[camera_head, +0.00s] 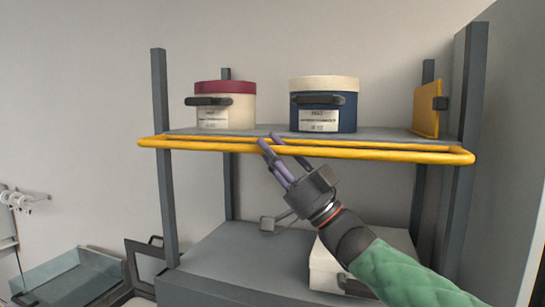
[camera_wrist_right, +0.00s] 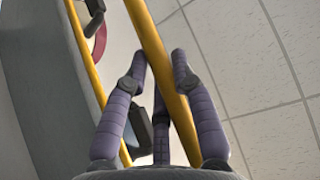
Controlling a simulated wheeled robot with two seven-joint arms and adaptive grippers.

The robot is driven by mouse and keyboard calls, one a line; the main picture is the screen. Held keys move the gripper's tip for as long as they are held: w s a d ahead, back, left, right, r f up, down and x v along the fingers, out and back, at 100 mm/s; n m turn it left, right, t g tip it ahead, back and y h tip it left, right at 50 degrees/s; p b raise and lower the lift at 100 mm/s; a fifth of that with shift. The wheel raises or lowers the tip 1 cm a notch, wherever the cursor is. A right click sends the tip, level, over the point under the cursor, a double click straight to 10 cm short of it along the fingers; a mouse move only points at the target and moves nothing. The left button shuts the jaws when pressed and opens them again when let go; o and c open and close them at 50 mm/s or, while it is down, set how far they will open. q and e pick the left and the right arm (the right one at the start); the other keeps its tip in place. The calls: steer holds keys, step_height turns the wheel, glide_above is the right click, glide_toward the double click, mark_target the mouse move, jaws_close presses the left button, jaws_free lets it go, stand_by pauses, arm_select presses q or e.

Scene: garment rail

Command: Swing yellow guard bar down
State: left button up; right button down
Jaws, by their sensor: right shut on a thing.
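The yellow guard bar (camera_head: 375,154) is a long rectangular loop lying across the front of the upper shelf. It also crosses the right wrist view as a slanting yellow rod (camera_wrist_right: 158,55). My right gripper (camera_head: 268,139) reaches up from the lower right, its purple fingers at the bar left of its middle. In the right wrist view the fingers (camera_wrist_right: 160,75) stand on both sides of the front rod, shut on it. My left gripper is in neither view.
The upper shelf (camera_head: 272,133) carries a cream box with a dark red lid (camera_head: 238,113) and a blue box with a cream lid (camera_head: 325,112). A yellow panel (camera_head: 427,108) stands at its right end. A white box (camera_head: 322,275) sits below. Grey posts (camera_head: 164,200) flank the shelf.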

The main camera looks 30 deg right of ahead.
steer(key=shift+s+r+m+t+h, duration=0.1)
steer(key=shift+r+m+t+h, duration=0.55)
steer(key=shift+m+h, duration=0.45)
steer(key=shift+r, duration=0.35)
steer(key=c, duration=1)
jaws_free()
steer(key=shift+f, duration=0.1)
steer(key=shift+s+d+f, duration=0.2)
steer(key=shift+d+f, duration=0.1)
steer(key=shift+f, duration=0.15)
steer(key=v, duration=1)
steer(key=shift+s+f, duration=0.25)
steer(key=shift+s, duration=0.05)
steer(key=shift+d, duration=0.15)
